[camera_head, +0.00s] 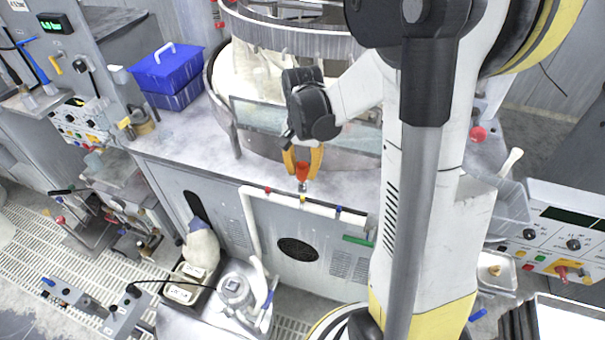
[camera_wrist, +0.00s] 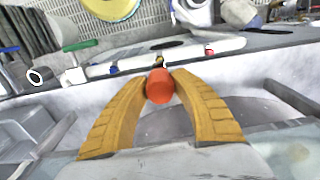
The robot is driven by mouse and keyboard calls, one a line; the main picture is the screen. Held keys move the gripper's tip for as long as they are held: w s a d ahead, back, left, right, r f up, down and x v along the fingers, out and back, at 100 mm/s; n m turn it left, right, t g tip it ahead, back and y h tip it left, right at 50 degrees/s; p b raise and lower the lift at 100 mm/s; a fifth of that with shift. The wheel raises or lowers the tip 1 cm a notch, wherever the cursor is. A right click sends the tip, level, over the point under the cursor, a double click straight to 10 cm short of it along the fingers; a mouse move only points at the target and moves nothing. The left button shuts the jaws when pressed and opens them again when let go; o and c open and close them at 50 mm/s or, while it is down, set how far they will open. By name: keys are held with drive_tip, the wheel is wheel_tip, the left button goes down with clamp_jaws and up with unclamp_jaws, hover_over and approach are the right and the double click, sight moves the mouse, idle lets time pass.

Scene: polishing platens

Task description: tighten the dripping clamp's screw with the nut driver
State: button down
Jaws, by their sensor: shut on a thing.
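My gripper (camera_head: 302,165) hangs over the front edge of the grey bench. Its yellow fingers are shut on the red-orange handle of the nut driver (camera_head: 302,171). In the wrist view the rounded handle end (camera_wrist: 159,87) sits between the two fingertips (camera_wrist: 160,78). The driver points down, and its short metal tip shows just above the white pipe (camera_head: 253,225) on the cabinet front. Small red, blue and yellow fittings sit along this pipe, perhaps clamps; the middle one (camera_head: 302,199) is right below the tip. I cannot tell whether they touch, and no drip is discernible.
A round polishing machine (camera_head: 230,115) with a clear guard stands behind my gripper. A blue box (camera_head: 167,72) is on the bench at left. A grey bin (camera_head: 500,208) and a control panel (camera_head: 565,240) are at right. A cart (camera_head: 235,300) stands below at left.

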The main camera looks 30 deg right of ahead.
wheel_tip(320, 180, up, 2)
drive_tip(key=shift+p, duration=0.35)
drive_tip(key=w+a+f+n+b, duration=0.1)
drive_tip(key=a+f+n+b, duration=0.4)
drive_tip(key=a+f+b, duration=0.4)
drive_tip(key=w+a+f+n+b, duration=0.1)
drive_tip(key=a+f+n+b, duration=0.45)
drive_tip(key=f, duration=0.45)
wheel_tip(320, 180, up, 20)
drive_tip(key=m+p, duration=1.3)
drive_tip(key=p, duration=0.2)
hover_over(303, 186)
drive_tip(key=shift+w+d+f, duration=0.15)
drive_tip(key=shift+w+f, duration=0.05)
drive_tip(key=shift+w, duration=0.1)
wheel_tip(303, 186, down, 7)
drive_tip(key=b, duration=0.4)
drive_tip(key=shift+w+r, duration=0.1)
drive_tip(key=shift+r, duration=0.05)
drive_tip(key=shift+f, duration=0.35)
drive_tip(key=shift+m, duration=1.15)
drive_tip(key=shift+r+p, duration=2.15)
drive_tip(key=shift+r, duration=0.85)
